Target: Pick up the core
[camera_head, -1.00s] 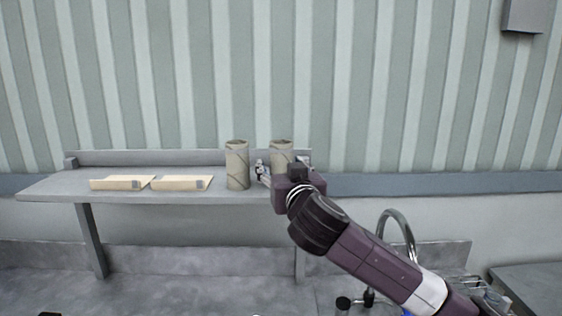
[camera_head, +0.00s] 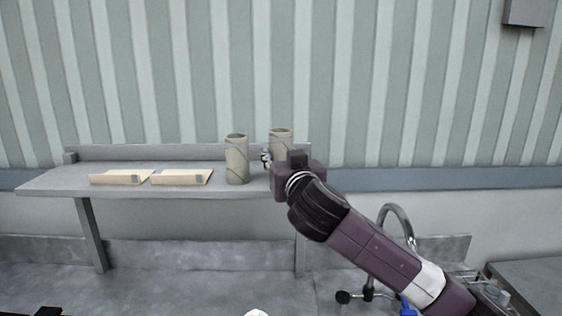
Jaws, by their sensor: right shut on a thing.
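Two upright hollow cardboard cores stand out at the right end of the grey shelf. The left core (camera_head: 236,159) stands on the shelf. The right core (camera_head: 281,141) is upright behind my right gripper (camera_head: 273,160), which is shut on it. One finger shows at the core's left side; the wrist hides the core's lower part and the other finger. The core's top is a little higher than the left core's top.
The grey shelf (camera_head: 60,183) also holds two flat tan boxes (camera_head: 121,177) (camera_head: 182,177) to the left. A striped wall rises behind it. A curved metal tap-like pipe (camera_head: 398,217) stands beyond my right arm, at lower right.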

